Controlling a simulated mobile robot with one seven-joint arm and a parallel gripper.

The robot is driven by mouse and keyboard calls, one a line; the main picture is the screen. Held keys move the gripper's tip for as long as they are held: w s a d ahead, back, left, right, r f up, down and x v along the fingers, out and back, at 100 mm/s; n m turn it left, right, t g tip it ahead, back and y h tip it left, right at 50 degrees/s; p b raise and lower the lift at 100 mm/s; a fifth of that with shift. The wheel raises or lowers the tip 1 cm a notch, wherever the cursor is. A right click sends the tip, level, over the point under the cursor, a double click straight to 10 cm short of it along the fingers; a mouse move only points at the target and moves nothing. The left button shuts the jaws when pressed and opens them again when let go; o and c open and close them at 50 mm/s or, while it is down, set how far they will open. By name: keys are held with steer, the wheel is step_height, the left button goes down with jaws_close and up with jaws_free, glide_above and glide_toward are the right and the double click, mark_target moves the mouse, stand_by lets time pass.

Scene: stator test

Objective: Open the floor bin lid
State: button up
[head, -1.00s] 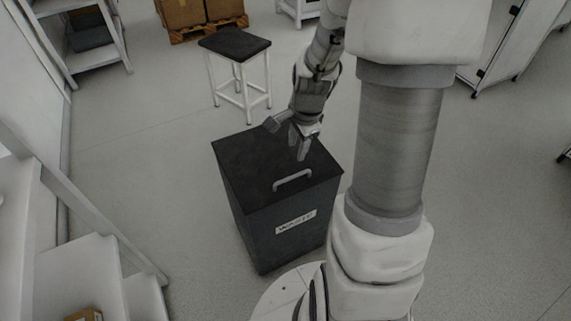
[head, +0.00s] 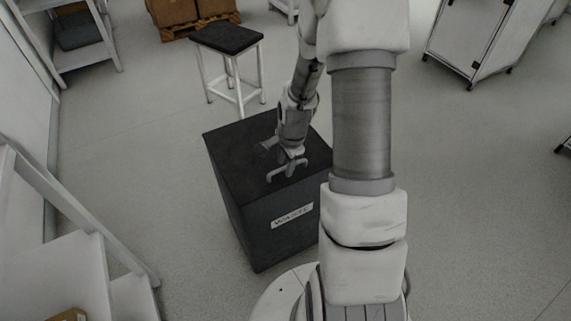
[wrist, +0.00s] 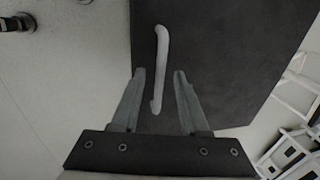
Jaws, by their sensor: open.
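The floor bin (head: 252,230) is a dark box with a white "WASTE" label on its front. Its dark lid (head: 229,150) lies flat and closed, with a light grey bar handle (head: 286,171) near the front edge. In the wrist view the handle (wrist: 161,62) runs lengthwise, its lower end reaching between the fingertips. My gripper (wrist: 159,73) is open, with one finger on each side of the handle's lower part. I cannot tell whether either finger touches it. In the head view my gripper (head: 288,162) is just over the handle and partly hides it.
A white-legged stool (head: 229,40) with a dark seat stands behind the bin. White steps with a rail (head: 82,210) are at the left. Cartons on a pallet (head: 190,12) and a white cabinet (head: 476,40) stand farther back. Floor right of the bin is clear.

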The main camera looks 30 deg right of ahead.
steer(key=shift+c, duration=0.2)
jaws_close()
stand_by(1.2)
